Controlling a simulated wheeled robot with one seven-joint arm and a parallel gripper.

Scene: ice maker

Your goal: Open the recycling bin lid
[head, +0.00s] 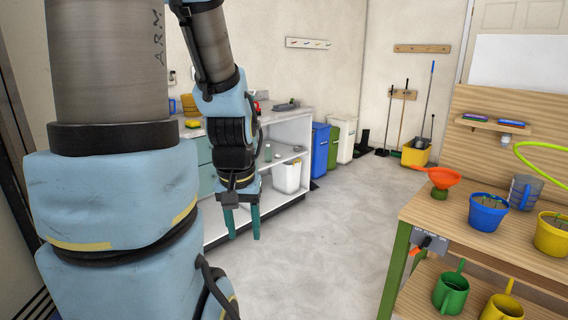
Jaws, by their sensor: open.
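A row of bins stands on the floor at the far end of the counter in the head view. The nearest is a blue bin (320,150), then a green bin (333,146), then a white bin (346,137). They look upright with their tops closed. I see no legible recycling mark at this distance, so I cannot tell which one is the recycling bin. My gripper (244,236) hangs downward left of the picture's middle, with its two teal fingers apart and nothing between them. It is well short of the bins, in front of the counter.
The white shelf unit (296,190) holds a small white bin (288,177). A wooden workbench (425,211) with pots and a red-orange funnel (443,177) stands at the right. Brooms and a yellow bucket (416,152) are at the back wall. The grey floor (335,220) between is clear.

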